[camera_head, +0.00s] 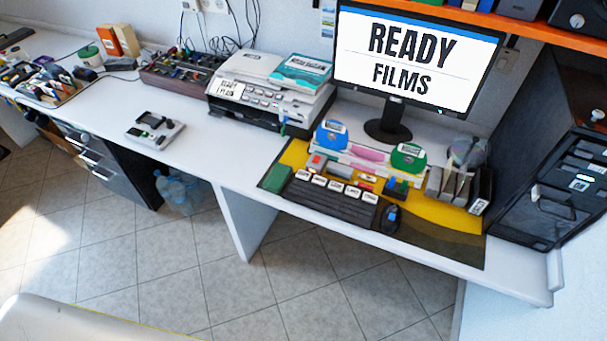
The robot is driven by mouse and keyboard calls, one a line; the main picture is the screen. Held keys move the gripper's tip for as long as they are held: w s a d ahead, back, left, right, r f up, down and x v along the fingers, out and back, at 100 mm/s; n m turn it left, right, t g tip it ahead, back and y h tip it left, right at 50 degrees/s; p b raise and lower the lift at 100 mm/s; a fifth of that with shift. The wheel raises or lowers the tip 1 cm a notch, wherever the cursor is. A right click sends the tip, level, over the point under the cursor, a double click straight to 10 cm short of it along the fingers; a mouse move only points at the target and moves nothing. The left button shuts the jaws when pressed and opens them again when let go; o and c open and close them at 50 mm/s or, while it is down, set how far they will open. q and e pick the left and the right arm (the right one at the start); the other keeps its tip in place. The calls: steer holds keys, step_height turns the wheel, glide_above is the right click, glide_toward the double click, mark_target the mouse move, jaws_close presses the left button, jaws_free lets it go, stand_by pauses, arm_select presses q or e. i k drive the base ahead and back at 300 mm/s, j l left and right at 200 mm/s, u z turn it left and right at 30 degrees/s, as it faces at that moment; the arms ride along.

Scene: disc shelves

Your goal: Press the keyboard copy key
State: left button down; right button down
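A dark keyboard (329,202) lies on a yellow and dark desk mat (452,215) near the front edge of the white desk. Several white labelled keys run along its back edge; their lettering is too small to read, so I cannot tell which one is the copy key. Behind it a monitor (413,60) shows "READY FILMS". Neither of my grippers is in view.
A dark mouse (391,218) lies right of the keyboard. A printer (262,90) is on the left, a black disc tower (545,190) on the right. Tiled floor (190,250) in front is open.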

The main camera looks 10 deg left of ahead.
mark_target(302, 175)
steer(key=i+l+u, duration=0.1)
steer(key=i, duration=0.45)
steer(key=i+l+u, duration=0.1)
steer(key=i, duration=0.5)
steer(key=l, duration=0.1)
